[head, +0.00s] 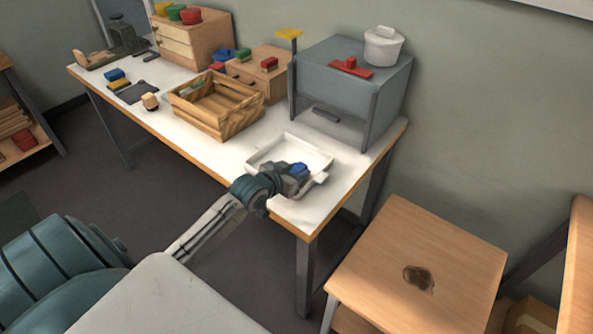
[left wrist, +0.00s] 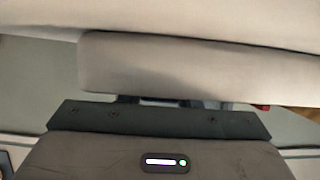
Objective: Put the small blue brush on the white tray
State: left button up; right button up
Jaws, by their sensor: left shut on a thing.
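My left gripper (head: 293,177) reaches over the front part of the white tray (head: 305,151) at the near right end of the long table. It is shut on the small blue brush (head: 300,169), whose blue top shows between the fingers. The brush's lower part is hidden, so I cannot tell whether it touches the tray floor. In the left wrist view the pale finger pads and dark gripper body fill most of the picture, and the brush is not clearly seen. My right gripper is not in view.
A wooden slatted crate (head: 233,127) stands left of the tray. A grey box-like stand (head: 335,85) with a white pot (head: 383,46) and a red piece (head: 350,68) is behind it. A low wooden table (head: 440,250) stands at the right. Tools and blocks fill the table's far end.

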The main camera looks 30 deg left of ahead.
pick_arm(q)
jog(key=o, duration=0.6)
jog(key=shift+f, duration=0.1)
jog(key=o, duration=0.4)
jog(key=shift+c, duration=0.2)
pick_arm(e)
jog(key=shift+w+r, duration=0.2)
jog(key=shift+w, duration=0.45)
pick_arm(q)
jog(key=shift+r, duration=0.2)
jog(key=shift+s+a, duration=0.1)
jog(key=shift+s, duration=0.25)
jog(key=v, duration=1)
jog(key=shift+p, duration=0.4)
jog(key=shift+s+r, duration=0.3)
jog(key=shift+s, duration=0.3)
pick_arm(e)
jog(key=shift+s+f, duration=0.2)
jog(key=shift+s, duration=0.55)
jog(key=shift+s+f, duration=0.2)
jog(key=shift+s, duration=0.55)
